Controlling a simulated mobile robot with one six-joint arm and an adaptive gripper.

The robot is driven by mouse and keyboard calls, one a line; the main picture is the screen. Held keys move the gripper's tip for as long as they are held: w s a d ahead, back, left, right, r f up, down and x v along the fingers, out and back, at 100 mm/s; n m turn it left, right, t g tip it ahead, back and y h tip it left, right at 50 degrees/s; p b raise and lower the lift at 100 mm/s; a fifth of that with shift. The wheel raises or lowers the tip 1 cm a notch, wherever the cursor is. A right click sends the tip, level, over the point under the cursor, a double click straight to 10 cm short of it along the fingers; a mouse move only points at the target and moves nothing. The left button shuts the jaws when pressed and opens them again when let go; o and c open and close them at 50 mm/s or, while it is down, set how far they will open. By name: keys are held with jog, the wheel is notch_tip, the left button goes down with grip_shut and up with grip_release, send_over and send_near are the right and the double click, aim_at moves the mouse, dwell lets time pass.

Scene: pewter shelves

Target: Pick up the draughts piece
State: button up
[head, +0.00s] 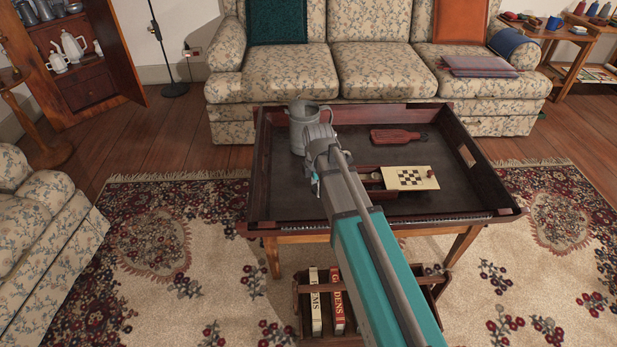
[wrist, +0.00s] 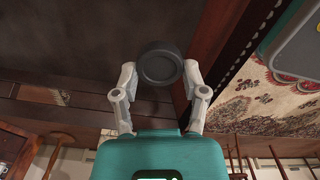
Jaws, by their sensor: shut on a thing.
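The draughts piece (wrist: 160,62) is a dark grey round disc with a raised rim. In the wrist view it sits between the two fingertips of my gripper (wrist: 160,72), which is shut on it. Behind it are the dark floor and wooden side of the tray table. In the head view my arm reaches over the tray table (head: 290,205), and its end is above the left part of the tray. The piece cannot be made out there, as my arm covers that spot.
A grey metal jug (head: 299,130) stands behind the arm's end. A checkered board (head: 405,187) with small pieces and a reddish paddle (head: 392,136) lie to the right. The tray has raised wooden walls. A book rack (head: 318,342) stands below, and a floral sofa (head: 375,68) behind.

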jog(key=shift+s+d+r+p, duration=0.25)
jog(key=shift+s+d+r, duration=0.15)
jog(key=shift+s, duration=0.3)
jog(key=shift+s+d+r+p, duration=0.3)
jog(key=shift+s+d, duration=0.15)
jog(key=shift+s, duration=0.25)
jog(key=shift+s+d+r+p, duration=0.2)
jog(key=shift+s+d+r, duration=0.2)
jog(key=shift+s, duration=0.3)
jog(key=shift+s+f, duration=0.1)
jog(key=shift+s, duration=0.05)
